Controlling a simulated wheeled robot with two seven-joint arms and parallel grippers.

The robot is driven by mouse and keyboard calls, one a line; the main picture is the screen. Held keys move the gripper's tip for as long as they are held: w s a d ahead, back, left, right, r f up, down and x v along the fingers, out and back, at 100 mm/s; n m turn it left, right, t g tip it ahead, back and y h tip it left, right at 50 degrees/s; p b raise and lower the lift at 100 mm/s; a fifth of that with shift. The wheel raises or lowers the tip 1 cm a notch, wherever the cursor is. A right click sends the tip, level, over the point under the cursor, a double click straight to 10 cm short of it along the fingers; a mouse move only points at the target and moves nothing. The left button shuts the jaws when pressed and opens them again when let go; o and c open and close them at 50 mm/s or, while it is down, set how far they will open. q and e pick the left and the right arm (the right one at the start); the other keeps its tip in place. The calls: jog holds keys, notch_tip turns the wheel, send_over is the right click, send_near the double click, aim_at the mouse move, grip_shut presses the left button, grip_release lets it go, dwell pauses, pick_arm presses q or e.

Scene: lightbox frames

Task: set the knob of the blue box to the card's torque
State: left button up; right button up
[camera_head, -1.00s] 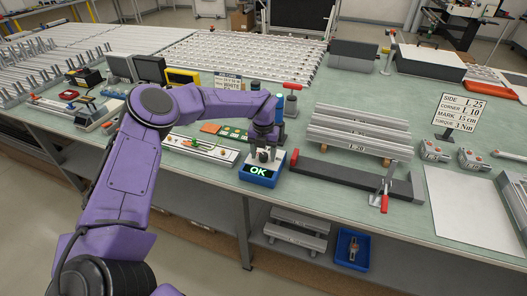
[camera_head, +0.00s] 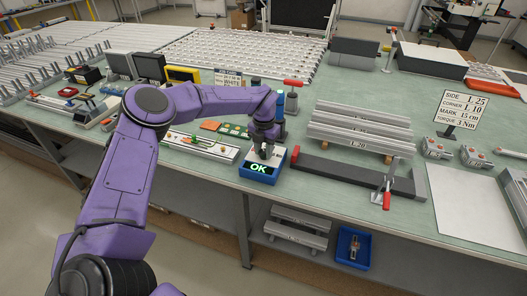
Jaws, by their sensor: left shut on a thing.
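The blue box (camera_head: 263,175) stands on the bench near its front edge, with a lit display reading OK in green. My left gripper (camera_head: 264,153) points down over the top of the box and is shut on its knob, which the gripper mostly hides. The knob's exact setting cannot be read. The card (camera_head: 459,110) stands on a small black stand at the right of the bench; it reads side L 25, corner L 10, mark 15 cm, torque 3 Nm. My right gripper is not in view.
Aluminium profiles (camera_head: 358,130) lie stacked right of the box, behind a dark fixture (camera_head: 345,174) with a red-handled clamp. A white sheet (camera_head: 474,208) lies at right.

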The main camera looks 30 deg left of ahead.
aim_at(264, 151)
pick_arm(q)
jog(key=m, duration=0.3)
jog(key=shift+m, duration=1.9)
jog(key=o, duration=1)
jog(key=shift+o, duration=0.2)
jog(key=shift+r+b, duration=0.1)
jog(key=shift+b, duration=0.2)
jog(key=shift+r, duration=0.4)
notch_tip(264, 151, up, 10)
jog(key=b, duration=0.2)
jog(key=shift+f, duration=0.2)
